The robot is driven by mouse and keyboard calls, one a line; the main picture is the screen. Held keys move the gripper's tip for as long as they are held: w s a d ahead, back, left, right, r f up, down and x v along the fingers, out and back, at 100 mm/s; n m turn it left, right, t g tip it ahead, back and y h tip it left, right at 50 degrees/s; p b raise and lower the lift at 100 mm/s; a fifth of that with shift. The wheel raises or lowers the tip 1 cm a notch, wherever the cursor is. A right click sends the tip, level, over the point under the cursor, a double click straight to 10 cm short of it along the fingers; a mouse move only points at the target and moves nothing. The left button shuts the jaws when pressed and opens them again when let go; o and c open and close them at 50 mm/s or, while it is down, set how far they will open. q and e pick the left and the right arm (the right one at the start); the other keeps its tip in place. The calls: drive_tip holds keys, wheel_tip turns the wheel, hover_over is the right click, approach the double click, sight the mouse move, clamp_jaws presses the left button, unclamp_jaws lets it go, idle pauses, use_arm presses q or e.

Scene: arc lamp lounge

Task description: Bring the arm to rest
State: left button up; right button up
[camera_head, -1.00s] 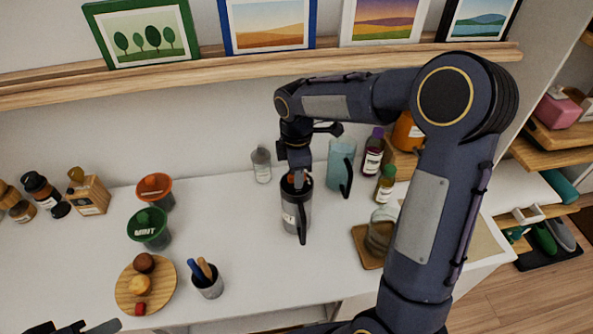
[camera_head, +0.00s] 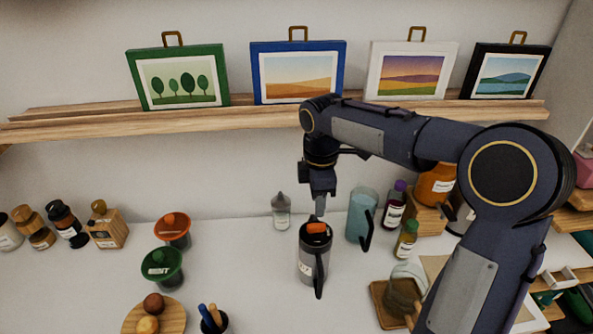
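My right arm comes in from the right, and its gripper (camera_head: 319,210) points down just above a dark grey jug (camera_head: 307,268) with a black handle. An orange piece (camera_head: 316,228) shows at the top of the jug. The fingers look clear of the jug, with nothing visible held. They are seen edge-on, so their opening does not show. My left gripper is out of view.
Near the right arm stand a blue pitcher (camera_head: 357,231), a purple-capped bottle (camera_head: 394,210), a green-capped bottle (camera_head: 406,240) and a glass jar (camera_head: 401,292) on a tray. A small clear bottle (camera_head: 281,213) stands behind. A picture shelf (camera_head: 270,117) runs above.

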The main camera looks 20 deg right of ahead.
drive_tip(key=shift+s+r, duration=0.15)
drive_tip(key=shift+s, duration=0.1)
drive_tip(key=s+a+f+m+t+y, duration=0.1)
drive_tip(key=s+m+t, duration=0.4)
drive_tip(key=s+m, duration=1.2)
drive_tip(key=s+a+y, duration=0.1)
drive_tip(key=s+y, duration=0.1)
drive_tip(key=s, duration=0.4)
drive_tip(key=shift+f+t+y, duration=0.25)
drive_tip(key=shift+t+y, duration=0.05)
drive_tip(key=shift+y, duration=0.1)
